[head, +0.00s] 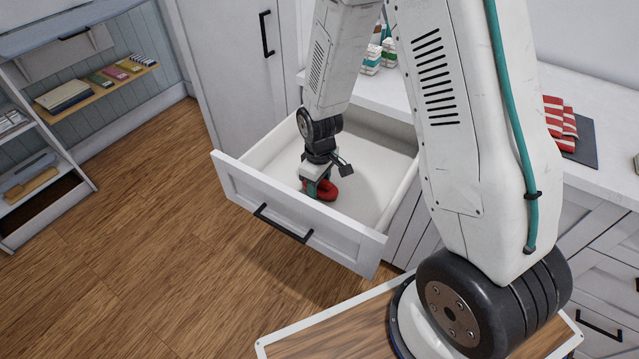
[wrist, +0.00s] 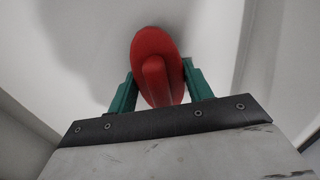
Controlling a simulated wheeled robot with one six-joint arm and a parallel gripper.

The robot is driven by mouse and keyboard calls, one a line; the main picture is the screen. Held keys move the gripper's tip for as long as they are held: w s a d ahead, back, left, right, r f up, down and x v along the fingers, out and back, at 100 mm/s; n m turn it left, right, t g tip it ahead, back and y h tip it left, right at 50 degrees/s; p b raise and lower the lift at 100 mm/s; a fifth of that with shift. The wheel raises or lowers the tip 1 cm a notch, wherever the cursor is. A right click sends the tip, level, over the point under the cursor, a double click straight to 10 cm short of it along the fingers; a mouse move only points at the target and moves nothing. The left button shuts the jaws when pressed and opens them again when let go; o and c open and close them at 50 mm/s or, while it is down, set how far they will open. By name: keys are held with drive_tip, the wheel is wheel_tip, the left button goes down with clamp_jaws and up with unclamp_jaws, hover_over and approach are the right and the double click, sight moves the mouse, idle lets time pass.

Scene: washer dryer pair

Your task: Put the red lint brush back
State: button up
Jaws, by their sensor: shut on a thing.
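The red lint brush (head: 323,190) is inside the open white drawer (head: 376,178), close to its front panel. My gripper (head: 316,186) reaches down into the drawer and is shut on the brush. In the wrist view the red brush (wrist: 155,60) sits between the two green fingers of my gripper (wrist: 157,88), which press on its raised grip. The brush is low over the drawer's floor; I cannot tell whether it touches it. The rest of the drawer floor that shows is bare. Part of the drawer is hidden behind my arm.
The counter (head: 600,165) above holds small bottles and boxes (head: 373,58) and a red-striped cloth (head: 561,125) on a dark mat. A shelf (head: 95,85) with books stands at the left. The wooden floor (head: 140,220) left of the drawer is clear.

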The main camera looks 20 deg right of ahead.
drive_tip(key=shift+f, duration=0.1)
drive_tip(key=o, duration=1)
wheel_tip(320, 180, up, 13)
drive_tip(key=s+d+r+m, duration=0.2)
drive_tip(key=s+r+m, duration=0.1)
drive_tip(key=s+r, duration=0.8)
drive_tip(key=s+d+r+m+t, duration=0.1)
drive_tip(key=s+r+m, duration=0.2)
drive_tip(key=s+r, duration=0.6)
drive_tip(key=shift+s+r+m, duration=0.25)
drive_tip(key=shift+s+m, duration=0.15)
drive_tip(key=shift+s, duration=1.7)
drive_tip(key=shift+d, duration=0.1)
